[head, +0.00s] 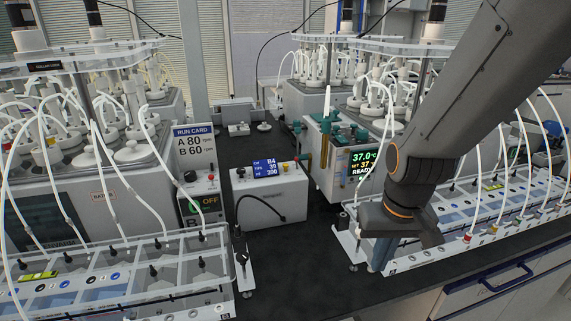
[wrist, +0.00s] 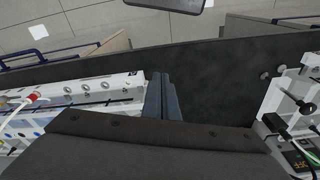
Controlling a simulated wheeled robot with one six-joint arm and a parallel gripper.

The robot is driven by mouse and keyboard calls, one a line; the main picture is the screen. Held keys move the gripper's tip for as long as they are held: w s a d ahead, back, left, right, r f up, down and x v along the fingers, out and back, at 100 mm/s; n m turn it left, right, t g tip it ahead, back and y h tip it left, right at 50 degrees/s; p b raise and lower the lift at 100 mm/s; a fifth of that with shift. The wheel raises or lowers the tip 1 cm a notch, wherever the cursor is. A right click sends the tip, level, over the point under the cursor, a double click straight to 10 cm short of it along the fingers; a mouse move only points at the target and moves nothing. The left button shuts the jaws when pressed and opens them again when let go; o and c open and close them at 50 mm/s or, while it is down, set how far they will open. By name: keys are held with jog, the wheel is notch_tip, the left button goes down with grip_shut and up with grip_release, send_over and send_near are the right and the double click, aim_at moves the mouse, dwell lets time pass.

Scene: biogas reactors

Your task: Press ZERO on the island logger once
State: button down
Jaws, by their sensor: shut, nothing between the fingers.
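The logger (head: 272,203) is most likely the white box in the middle of the dark bench in the head view. It has a blue display (head: 266,168) with white lines of text. Small round controls sit near the display, including a red one and a yellow one on its right; I cannot read which is ZERO. My gripper (head: 381,262) points down over the bench, to the right of and nearer than the logger, apart from it. Its shut, empty fingers also show in the wrist view (wrist: 163,98). The logger is not recognisable in the wrist view.
Reactor units with tubes stand left (head: 70,205) and right. A controller (head: 363,160) reading 37.0 °C stands right of the logger. A run card (head: 195,150) stands left. Dark bench top is clear in front.

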jog(key=w+a+r+m+t+p, duration=0.1)
jog(key=w+a+r+t+p, duration=0.1)
jog(key=w+a+r, duration=0.35)
notch_tip(320, 180, up, 12)
jog(key=m+t+y+p, duration=0.2)
jog(key=m+t+y, duration=0.1)
jog(key=m+t, duration=0.15)
send_over(286, 168)
jog(key=shift+s+d+r+n+t, duration=0.15)
jog(key=shift+s+n+t, duration=0.1)
jog(key=shift+s+n, duration=0.15)
notch_tip(286, 168, down, 9)
jog(key=b, duration=0.9)
jog(key=shift+b, duration=0.3)
jog(key=shift+f+b, duration=0.35)
jog(key=shift+b, duration=0.05)
